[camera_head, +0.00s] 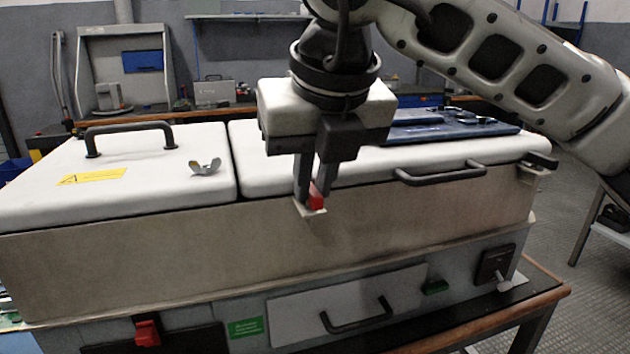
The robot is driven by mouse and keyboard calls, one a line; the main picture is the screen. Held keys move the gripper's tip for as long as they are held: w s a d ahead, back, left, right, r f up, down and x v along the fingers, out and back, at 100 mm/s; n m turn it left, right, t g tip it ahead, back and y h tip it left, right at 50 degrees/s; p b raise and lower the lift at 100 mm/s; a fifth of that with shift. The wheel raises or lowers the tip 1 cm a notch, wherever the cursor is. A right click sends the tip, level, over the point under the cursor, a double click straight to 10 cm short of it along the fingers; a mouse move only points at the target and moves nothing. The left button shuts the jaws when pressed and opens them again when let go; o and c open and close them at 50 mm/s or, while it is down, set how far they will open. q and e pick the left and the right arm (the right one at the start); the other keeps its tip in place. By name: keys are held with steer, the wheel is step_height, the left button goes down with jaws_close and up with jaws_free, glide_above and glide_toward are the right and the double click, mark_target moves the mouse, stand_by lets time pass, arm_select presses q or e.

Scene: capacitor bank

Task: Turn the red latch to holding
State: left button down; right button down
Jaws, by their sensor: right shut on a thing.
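A red latch (316,198) sits on a small pale bracket at the upper front edge of the capacitor bank (180,255). My right gripper (311,186) points down from above, with its fingers around the latch. It is shut on the latch, and the fingers hide part of it. A second red piece (147,333) is low on the front of the bank, at the left, apart from the gripper. My left gripper is not in view.
The bank has two white lids with dark handles (128,128) (440,174). A wing nut (205,167) lies on the left lid. A blue panel (450,130) rests on the right lid. A drawer handle (357,317) sticks out low in front. Workbenches stand behind.

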steer(key=shift+r, duration=0.1)
stand_by(0.3)
steer(key=c, duration=1.7)
jaws_free()
steer(key=shift+c, duration=0.2)
steer(key=p+v, duration=0.1)
steer(key=v, duration=1.5)
steer(key=shift+p, duration=0.4)
steer(key=shift+a, duration=0.1)
